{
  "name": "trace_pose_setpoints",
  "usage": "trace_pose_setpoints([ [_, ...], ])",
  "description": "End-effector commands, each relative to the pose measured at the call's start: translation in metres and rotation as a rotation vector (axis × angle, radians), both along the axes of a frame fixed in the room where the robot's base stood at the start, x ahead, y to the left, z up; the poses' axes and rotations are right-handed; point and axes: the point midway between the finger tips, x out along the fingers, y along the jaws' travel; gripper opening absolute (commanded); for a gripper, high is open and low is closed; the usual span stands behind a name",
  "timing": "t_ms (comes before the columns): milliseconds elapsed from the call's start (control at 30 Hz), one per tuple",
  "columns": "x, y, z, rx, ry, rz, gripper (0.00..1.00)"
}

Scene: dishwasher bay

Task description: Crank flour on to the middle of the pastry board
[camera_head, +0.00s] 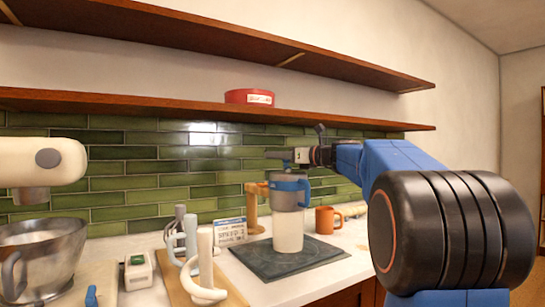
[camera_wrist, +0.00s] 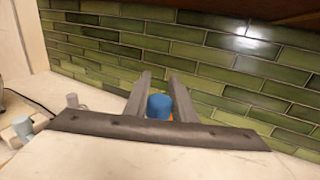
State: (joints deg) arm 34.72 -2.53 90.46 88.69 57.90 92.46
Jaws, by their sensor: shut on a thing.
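The dark pastry board (camera_head: 325,252) lies flat on the white counter. A grey canister with a blue band (camera_head: 288,184), seemingly the flour crank device, stands above it. A pale cylinder (camera_head: 288,232) shows directly beneath, over the board's middle; I cannot tell whether it is a container or flour. My gripper (camera_head: 280,156) reaches in from the right, at the top of the canister. In the wrist view its two dark fingers (camera_wrist: 159,98) are on either side of a blue knob (camera_wrist: 159,106), shut on it. No loose flour is clear on the visible board.
A wooden stand (camera_head: 254,207) is behind the canister, and an orange mug (camera_head: 325,219) is to its right. A small card (camera_head: 231,232) and several pale hooked pieces stand left. A mixer (camera_head: 42,163) with a metal bowl (camera_head: 40,245) is far left. A shelf (camera_head: 200,108) runs above.

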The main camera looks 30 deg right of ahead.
Motion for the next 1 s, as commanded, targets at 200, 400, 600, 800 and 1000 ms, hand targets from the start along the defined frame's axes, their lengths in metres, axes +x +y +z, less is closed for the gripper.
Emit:
trace_pose_setpoints([
  [200, -0.002, -0.013, 0.000, -0.002, -0.001, -0.200, 0.01],
  [400, -0.006, -0.024, 0.001, -0.001, -0.001, -0.373, 0.01],
  [600, -0.009, -0.034, 0.000, -0.001, -0.001, -0.499, 0.01],
  [800, -0.012, -0.040, 0.001, -0.001, -0.001, -0.578, 0.01],
  [1000, -0.014, -0.043, 0.000, -0.001, -0.001, -0.632, 0.01],
])
